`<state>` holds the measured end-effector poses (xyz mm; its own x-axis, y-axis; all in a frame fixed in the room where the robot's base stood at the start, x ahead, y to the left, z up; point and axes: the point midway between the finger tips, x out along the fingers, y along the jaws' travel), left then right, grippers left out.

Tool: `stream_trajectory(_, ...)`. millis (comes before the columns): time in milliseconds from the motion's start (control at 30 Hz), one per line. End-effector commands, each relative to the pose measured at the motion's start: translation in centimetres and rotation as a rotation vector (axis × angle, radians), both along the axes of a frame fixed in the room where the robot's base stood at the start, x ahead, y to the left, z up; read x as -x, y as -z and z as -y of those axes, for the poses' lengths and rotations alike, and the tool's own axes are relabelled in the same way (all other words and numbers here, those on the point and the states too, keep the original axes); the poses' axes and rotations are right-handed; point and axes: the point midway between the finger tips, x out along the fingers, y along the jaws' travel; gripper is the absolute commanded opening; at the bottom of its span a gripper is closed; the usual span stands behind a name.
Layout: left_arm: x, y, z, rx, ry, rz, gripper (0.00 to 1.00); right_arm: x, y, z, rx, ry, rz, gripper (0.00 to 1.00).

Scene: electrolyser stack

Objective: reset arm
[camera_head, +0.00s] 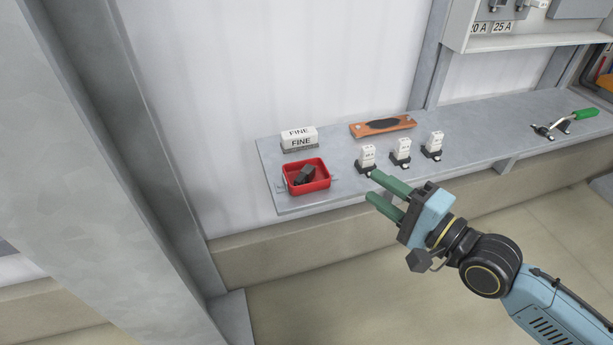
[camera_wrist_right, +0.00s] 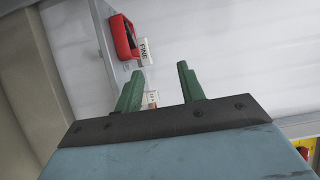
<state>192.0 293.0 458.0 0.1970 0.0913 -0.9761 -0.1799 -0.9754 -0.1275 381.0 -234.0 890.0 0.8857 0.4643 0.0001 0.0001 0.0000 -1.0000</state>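My right gripper (camera_head: 373,186) reaches in from the lower right in the head view. Its two green fingers are apart with nothing between them, in front of the shelf's front edge. The fingers also show apart and empty in the right wrist view (camera_wrist_right: 158,80). My left gripper is in neither view.
A grey shelf (camera_head: 465,135) runs along the wall. It bears a red bin (camera_head: 322,184) with dark pieces, a block marked FINE (camera_head: 300,142), an orange board (camera_head: 366,129), several white-topped parts (camera_head: 402,148) and a green-handled clamp (camera_head: 584,114). A metal post (camera_head: 150,130) stands left.

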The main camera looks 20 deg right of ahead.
Motion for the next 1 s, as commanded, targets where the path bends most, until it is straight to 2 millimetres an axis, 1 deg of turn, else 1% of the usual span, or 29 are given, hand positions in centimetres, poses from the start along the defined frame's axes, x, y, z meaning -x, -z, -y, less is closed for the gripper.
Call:
stream_trajectory(333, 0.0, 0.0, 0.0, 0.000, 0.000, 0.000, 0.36, 0.0, 0.0, 0.0, 0.001, 0.001, 0.000, 0.39)
stream_trajectory(400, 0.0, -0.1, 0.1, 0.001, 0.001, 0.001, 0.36, -0.3, 0.7, 0.4, 0.019, 0.013, -0.005, 0.39)
stream_trajectory(467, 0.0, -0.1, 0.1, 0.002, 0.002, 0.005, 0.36, -0.7, 2.0, 1.1, 0.060, 0.036, -0.015, 0.39)
stream_trajectory(567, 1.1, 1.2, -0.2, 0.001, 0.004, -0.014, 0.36, -1.7, 6.3, 3.3, 0.191, 0.097, -0.052, 0.39)
stream_trajectory(600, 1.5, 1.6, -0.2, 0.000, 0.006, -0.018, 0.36, -1.9, 8.7, 4.4, 0.266, 0.122, -0.076, 0.39)
stream_trajectory(667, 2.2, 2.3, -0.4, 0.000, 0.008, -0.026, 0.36, -1.9, 12.7, 6.2, 0.390, 0.154, -0.122, 0.39)
stream_trajectory(700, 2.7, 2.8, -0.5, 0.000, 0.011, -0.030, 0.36, -1.7, 15.5, 7.3, 0.478, 0.166, -0.155, 0.39)
stream_trajectory(767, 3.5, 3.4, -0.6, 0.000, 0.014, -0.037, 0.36, -0.9, 19.6, 8.7, 0.607, 0.169, -0.208, 0.39)
stream_trajectory(800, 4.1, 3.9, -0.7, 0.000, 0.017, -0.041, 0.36, 0.0, 22.3, 9.6, 0.692, 0.162, -0.247, 0.39)
stream_trajectory(867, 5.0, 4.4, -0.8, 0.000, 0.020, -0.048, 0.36, 1.6, 26.4, 10.6, 0.817, 0.137, -0.307, 0.39)
stream_trajectory(900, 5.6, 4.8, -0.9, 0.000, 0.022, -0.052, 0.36, 2.9, 29.0, 11.2, 0.898, 0.109, -0.348, 0.39)
stream_trajectory(967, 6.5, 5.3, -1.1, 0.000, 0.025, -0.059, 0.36, 5.2, 32.7, 11.7, 1.016, 0.053, -0.408, 0.39)
stream_trajectory(1000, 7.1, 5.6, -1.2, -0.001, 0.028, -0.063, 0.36, 7.0, 35.0, 12.0, 1.091, 0.006, -0.447, 0.39)
